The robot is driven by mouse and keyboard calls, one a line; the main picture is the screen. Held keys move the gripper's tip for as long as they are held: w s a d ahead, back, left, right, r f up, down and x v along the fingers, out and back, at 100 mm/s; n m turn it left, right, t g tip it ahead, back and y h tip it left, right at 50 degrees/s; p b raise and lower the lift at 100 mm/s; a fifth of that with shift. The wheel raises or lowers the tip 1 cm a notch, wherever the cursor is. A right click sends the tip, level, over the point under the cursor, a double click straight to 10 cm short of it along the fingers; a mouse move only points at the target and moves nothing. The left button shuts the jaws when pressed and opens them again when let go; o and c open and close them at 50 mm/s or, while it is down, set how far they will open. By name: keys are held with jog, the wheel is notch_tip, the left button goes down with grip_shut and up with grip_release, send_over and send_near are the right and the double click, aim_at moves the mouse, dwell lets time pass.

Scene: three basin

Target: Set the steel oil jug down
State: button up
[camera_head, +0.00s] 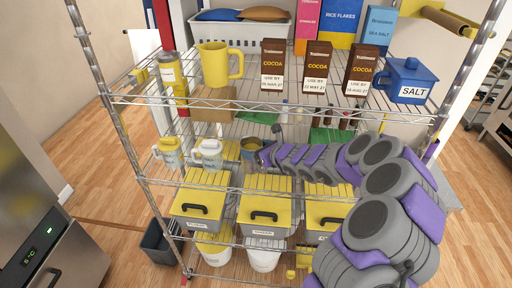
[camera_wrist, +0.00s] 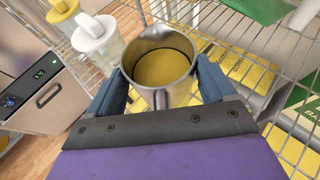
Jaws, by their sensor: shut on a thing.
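The steel oil jug (camera_wrist: 160,95) is a metal jug with yellow oil inside. It is upright or nearly so between the two blue fingers of my gripper (camera_wrist: 166,88), which is shut on it. In the head view the jug (camera_head: 249,146) is at the middle wire shelf (camera_head: 225,186), left of my gripper (camera_head: 262,157). I cannot tell whether its base touches the shelf. My fingers hide part of its sides.
Yellow-lidded bins (camera_head: 266,200) sit below. Cocoa boxes (camera_head: 317,67) and a yellow pitcher (camera_head: 216,64) are on the shelf above. Green packs (camera_head: 331,137) lie to the right.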

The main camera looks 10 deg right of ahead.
jog(key=shift+d, duration=0.5)
jog(key=shift+f, duration=0.1)
jog(key=o, duration=1.2)
jog(key=shift+a, duration=0.15)
jog(key=shift+o, duration=0.9)
jog(key=shift+a, duration=0.35)
jog(key=shift+d, duration=0.1)
jog(key=p+v, duration=0.1)
jog(key=v, duration=1.1)
jog(key=shift+d, duration=0.15)
